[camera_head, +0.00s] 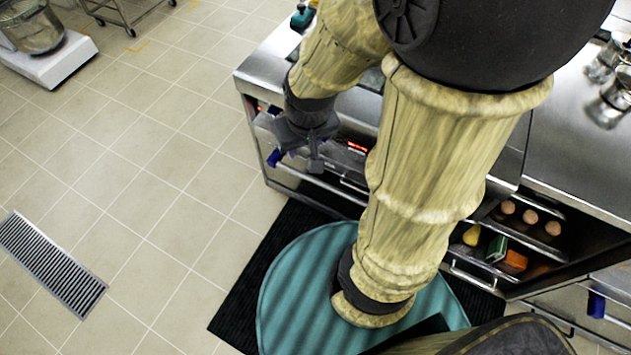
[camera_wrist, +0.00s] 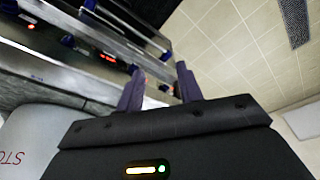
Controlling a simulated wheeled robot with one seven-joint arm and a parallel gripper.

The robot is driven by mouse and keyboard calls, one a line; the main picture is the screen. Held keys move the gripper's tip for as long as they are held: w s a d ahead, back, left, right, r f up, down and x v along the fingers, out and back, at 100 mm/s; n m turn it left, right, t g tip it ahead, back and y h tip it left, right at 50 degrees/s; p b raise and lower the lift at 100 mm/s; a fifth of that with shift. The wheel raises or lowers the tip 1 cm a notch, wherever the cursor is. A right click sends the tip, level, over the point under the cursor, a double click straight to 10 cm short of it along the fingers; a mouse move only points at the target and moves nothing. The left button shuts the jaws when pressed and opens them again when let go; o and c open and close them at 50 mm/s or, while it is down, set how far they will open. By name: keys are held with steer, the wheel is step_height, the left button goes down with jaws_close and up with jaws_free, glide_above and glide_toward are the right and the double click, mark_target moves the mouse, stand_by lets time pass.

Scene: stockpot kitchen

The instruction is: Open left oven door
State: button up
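The left oven (camera_head: 330,185) is in the steel counter front at the upper middle of the head view, partly hidden by my arm. Its front has a steel handle bar with blue end brackets and a red-lit display (camera_head: 357,147). My gripper (camera_head: 314,165) is at this front, close to the bar. In the wrist view my gripper (camera_wrist: 160,76) has its two fingers apart. The steel bar (camera_wrist: 115,45) runs diagonally toward the fingers, and its lower end shows near the gap between them. I cannot tell whether the fingers touch it. The door looks shut, though much is hidden.
An open compartment (camera_head: 515,240) with round food, a yellow item and a green and orange item is at the right. The tiled floor at the left is clear around a drain grate (camera_head: 50,262).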

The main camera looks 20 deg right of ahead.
steer(key=shift+o, duration=0.4)
steer(key=shift+s+d, duration=0.1)
steer(key=shift+o, duration=0.7)
steer(key=shift+f, duration=0.1)
steer(key=w+f+m+h+b, duration=0.4)
steer(key=f+m+b, duration=0.6)
steer(key=f, duration=0.8)
steer(key=w+a+f+m+t+h+b, duration=0.1)
steer(key=w+f+m+h+b, duration=0.4)
steer(key=f+m+b, duration=0.5)
steer(key=w+f+m+h+b, duration=0.5)
steer(key=f+m+b, duration=0.5)
steer(key=f, duration=1.7)
steer(key=shift+w+a+f+m+t+h+b, duration=0.3)
steer(key=shift+m+h, duration=0.4)
steer(key=shift+m, duration=0.3)
steer(key=shift+s, duration=0.1)
